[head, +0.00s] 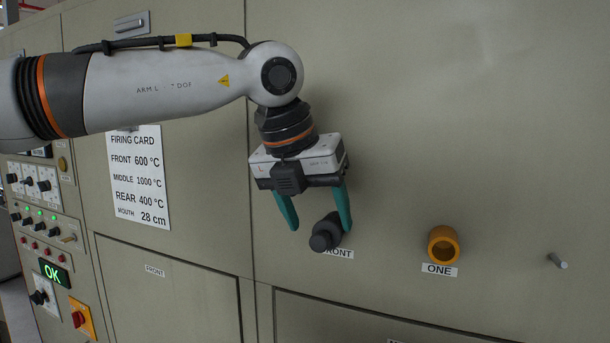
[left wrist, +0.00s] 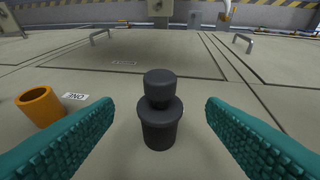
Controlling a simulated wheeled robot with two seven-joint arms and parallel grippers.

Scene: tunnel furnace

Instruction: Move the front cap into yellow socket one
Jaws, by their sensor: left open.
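The front cap (head: 326,232) is a dark grey stepped plug standing out from the panel, just above the FRONT label. My left gripper (head: 320,226) has its teal fingers apart, with the cap between or close to them. In the left wrist view, the cap (left wrist: 160,115) stands between the two open fingers, with a gap on each side. Yellow socket one (head: 443,245) is an orange-yellow ring on the panel to the right of the cap, above the ONE label. It also shows at the left of the left wrist view (left wrist: 42,106). My right gripper is not in view.
A small metal peg (head: 558,261) sticks out to the right of the socket. A firing card (head: 139,178) and a control panel (head: 45,225) with switches and a green OK display are on the left. The panel between cap and socket is clear.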

